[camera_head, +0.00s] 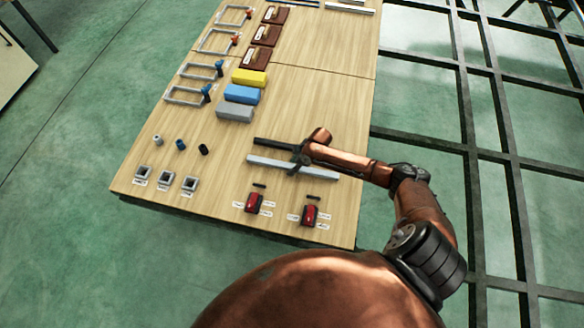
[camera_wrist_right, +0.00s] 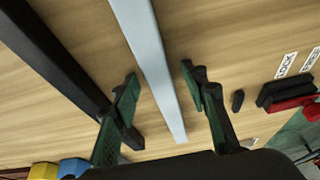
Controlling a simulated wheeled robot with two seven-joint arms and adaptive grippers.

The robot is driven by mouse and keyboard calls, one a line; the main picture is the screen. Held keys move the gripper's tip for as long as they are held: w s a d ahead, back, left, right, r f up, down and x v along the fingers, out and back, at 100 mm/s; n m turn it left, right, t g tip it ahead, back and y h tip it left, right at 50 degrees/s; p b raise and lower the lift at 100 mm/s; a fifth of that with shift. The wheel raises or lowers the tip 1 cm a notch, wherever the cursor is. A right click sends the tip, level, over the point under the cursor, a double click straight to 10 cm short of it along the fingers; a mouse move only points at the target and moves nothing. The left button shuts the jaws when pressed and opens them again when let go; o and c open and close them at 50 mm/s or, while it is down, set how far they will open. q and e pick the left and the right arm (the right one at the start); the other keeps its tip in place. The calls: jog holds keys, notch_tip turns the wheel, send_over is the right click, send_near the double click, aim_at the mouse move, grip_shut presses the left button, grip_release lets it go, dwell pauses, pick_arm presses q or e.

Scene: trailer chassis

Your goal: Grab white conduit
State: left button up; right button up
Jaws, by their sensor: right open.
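The white conduit (camera_head: 268,162) is a long pale bar lying on the wooden table in the head view. It also shows in the right wrist view (camera_wrist_right: 148,50), running between the two fingers. In the right wrist view my right gripper (camera_wrist_right: 160,92) is open, one finger on each side of the conduit, with gaps visible. I cannot tell how far the fingertips are above the table. The gripper hides part of the conduit in the head view. My left gripper is not in view.
A black conduit (camera_head: 270,142) lies parallel, close behind the white one; it also shows in the wrist view (camera_wrist_right: 60,55). Red parts (camera_head: 253,202) with labels lie in front. Coloured blocks (camera_head: 241,94) stand farther back. A dark metal frame (camera_head: 465,150) is right of the table (camera_head: 215,185).

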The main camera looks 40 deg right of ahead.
jog(key=shift+c, duration=0.3)
grip_shut()
jog(key=shift+r, duration=0.1)
